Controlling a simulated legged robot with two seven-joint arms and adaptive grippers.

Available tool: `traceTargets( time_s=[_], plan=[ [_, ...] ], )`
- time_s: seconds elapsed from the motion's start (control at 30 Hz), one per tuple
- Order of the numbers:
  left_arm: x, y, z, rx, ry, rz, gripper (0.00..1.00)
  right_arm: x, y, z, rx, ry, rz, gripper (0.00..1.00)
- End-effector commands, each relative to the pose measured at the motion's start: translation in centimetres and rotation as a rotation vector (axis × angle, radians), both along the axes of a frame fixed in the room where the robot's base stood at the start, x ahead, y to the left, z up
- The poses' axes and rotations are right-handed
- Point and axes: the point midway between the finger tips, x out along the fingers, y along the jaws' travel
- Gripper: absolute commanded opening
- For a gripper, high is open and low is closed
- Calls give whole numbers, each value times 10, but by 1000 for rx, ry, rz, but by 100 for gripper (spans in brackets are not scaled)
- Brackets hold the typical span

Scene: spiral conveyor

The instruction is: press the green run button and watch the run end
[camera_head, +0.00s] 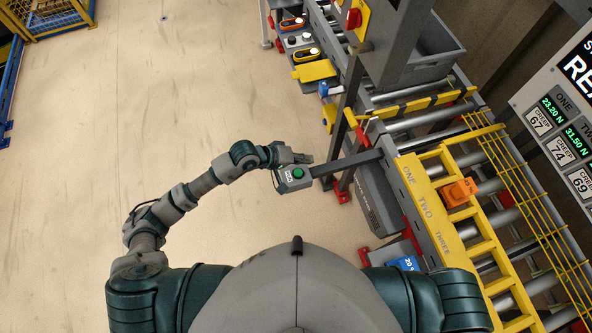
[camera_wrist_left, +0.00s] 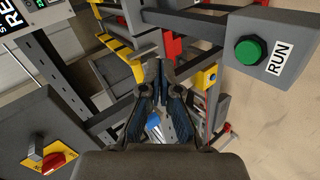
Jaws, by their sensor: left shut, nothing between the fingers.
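The green run button (camera_head: 298,173) sits on a grey box (camera_head: 291,186) at the end of a dark arm that reaches out from the conveyor frame. In the left wrist view the button (camera_wrist_left: 248,51) is at the upper right, beside a white RUN label (camera_wrist_left: 279,57). My left gripper (camera_head: 308,158) is shut and empty, just beyond the box in the head view. In the left wrist view its fingers (camera_wrist_left: 161,64) are together, left of the button and apart from it in the picture. My right gripper is not in view.
The roller conveyor (camera_head: 425,125) with yellow rails runs down the right side. An orange block (camera_head: 458,192) lies by the yellow frame marked ONE, TWO, THREE. A display board (camera_head: 565,120) stands at far right. A red switch (camera_wrist_left: 54,161) shows in the wrist view.

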Motion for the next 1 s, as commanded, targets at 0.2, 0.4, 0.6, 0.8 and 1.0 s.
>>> traceTargets(
  time_s=[0.2, 0.4, 0.6, 0.8, 1.0],
  plan=[
    [8, 25, 5, 287, -314, -160, 0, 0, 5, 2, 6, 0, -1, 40],
    [9, 28, 5, 321, -348, -177, 0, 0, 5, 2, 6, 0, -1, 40],
    [9, 28, 5, 318, -346, -176, 0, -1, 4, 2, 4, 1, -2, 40],
    [9, 28, -3, 316, -344, -175, 0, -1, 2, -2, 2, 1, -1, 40],
    [9, 28, -24, 316, -342, -176, 0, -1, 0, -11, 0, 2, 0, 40]
  ],
)
